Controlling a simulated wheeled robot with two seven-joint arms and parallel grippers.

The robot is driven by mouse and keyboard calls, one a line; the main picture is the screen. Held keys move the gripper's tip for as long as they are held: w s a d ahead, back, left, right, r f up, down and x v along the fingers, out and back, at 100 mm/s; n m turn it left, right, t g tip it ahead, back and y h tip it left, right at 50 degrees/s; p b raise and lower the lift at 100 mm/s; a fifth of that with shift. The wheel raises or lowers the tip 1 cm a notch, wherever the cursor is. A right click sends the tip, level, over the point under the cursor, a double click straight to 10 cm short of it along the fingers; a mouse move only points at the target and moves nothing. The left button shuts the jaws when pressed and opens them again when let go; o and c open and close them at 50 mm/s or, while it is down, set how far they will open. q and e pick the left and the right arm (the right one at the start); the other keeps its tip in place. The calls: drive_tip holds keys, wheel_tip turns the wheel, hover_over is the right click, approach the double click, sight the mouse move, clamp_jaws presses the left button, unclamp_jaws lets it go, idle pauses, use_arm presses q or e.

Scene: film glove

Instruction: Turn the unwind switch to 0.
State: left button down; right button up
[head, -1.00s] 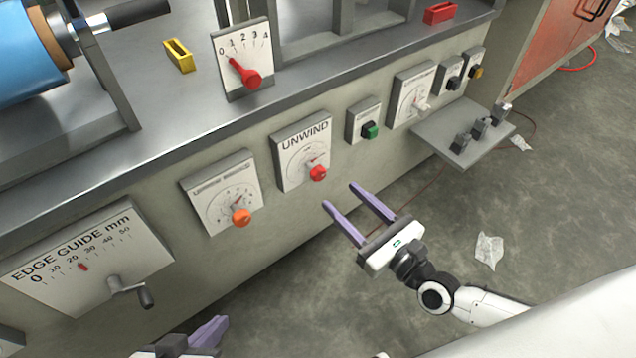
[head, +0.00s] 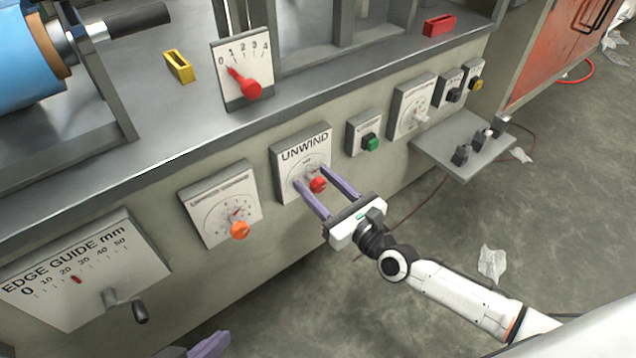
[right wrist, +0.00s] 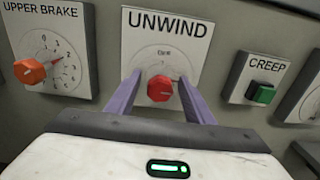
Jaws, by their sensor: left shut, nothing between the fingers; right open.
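The unwind switch is a red knob (head: 317,185) on a white plate (head: 290,165) marked UNWIND on the machine's front. In the right wrist view the knob (right wrist: 160,88) shows between my fingers, with a pale pointer line on its face; the dial's small markings are too faint to read. My right gripper (head: 309,175) is open, one purple finger on each side of the knob. It also shows in the right wrist view (right wrist: 160,80). I cannot tell if the fingers touch the knob. My left gripper (head: 208,345) is shut and empty at the bottom edge, partly out of view.
An orange upper brake knob (head: 240,230) is left of the unwind plate, and a green creep button (head: 371,143) is right. An edge guide crank (head: 138,310) juts out lower left. A grey shelf (head: 450,160) sticks out at right. Open floor lies in front.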

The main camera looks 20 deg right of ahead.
drive_tip(key=c, duration=1.1)
drive_tip(key=shift+o, duration=0.3)
drive_tip(key=shift+n, duration=0.3)
drive_tip(key=n, duration=0.5)
drive_tip(key=shift+a+n, duration=0.1)
drive_tip(key=shift+n, duration=0.2)
drive_tip(key=n, duration=0.3)
drive_tip(key=shift+n+p, duration=0.3)
drive_tip(key=n, duration=0.2)
drive_tip(key=shift+n, duration=0.3)
drive_tip(key=n+p, duration=0.1)
drive_tip(key=n, duration=0.2)
drive_tip(key=shift+f, duration=0.1)
drive_tip(key=shift+n+p, duration=0.35)
drive_tip(key=shift+n, duration=0.75)
use_arm(q)
drive_tip(key=shift+s+a+r+n+t, duration=0.2)
drive_tip(key=shift+a+r+n+t, duration=0.15)
drive_tip(key=shift+a, duration=0.3)
use_arm(e)
drive_tip(key=shift+f+n, duration=0.1)
drive_tip(key=shift+n, duration=0.2)
